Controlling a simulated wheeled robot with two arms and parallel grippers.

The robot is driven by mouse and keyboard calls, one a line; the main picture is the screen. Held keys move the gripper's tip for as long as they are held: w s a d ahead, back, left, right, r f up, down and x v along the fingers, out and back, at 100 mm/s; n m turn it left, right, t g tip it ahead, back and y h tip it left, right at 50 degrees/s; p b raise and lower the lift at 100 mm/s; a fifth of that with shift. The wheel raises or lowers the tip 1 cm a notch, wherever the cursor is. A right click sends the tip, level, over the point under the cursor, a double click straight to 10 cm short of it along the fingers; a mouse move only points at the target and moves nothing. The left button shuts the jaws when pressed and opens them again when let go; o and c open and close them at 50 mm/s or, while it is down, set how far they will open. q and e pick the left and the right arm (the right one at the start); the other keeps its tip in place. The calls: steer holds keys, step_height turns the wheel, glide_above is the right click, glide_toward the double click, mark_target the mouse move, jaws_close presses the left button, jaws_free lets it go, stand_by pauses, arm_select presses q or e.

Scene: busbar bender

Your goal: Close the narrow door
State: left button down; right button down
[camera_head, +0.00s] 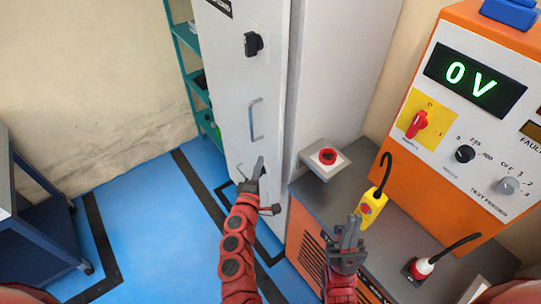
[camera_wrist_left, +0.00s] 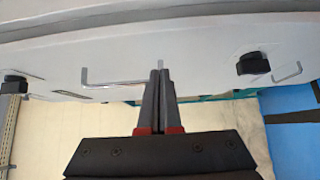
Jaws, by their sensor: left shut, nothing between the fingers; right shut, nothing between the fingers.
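The narrow door (camera_head: 235,95) is a tall pale grey panel in the head view, with a metal bar handle (camera_head: 256,120) and a black knob (camera_head: 253,43). I cannot tell how far it stands open. My left gripper (camera_head: 258,168) is shut and empty, just below the handle at the door's lower part. In the left wrist view its fingers (camera_wrist_left: 159,75) point at the door panel (camera_wrist_left: 205,60), between the handle (camera_wrist_left: 113,83) and a black knob (camera_wrist_left: 253,63). Whether the tips touch is unclear. My right gripper (camera_head: 349,234) is shut and empty, away from the door.
An orange test unit (camera_head: 405,165) with a 0 V display stands at the right, above a grey bench top (camera_head: 400,235) with a yellow pendant (camera_head: 371,208) and a red button box (camera_head: 326,158). A blue cart (camera_head: 35,225) is at the left. Blue floor lies between.

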mark_target(274, 149)
arm_select(q)
steer(key=shift+w+d+b, duration=0.35)
steer(key=shift+w+d, duration=1.1)
steer(key=shift+d, duration=0.3)
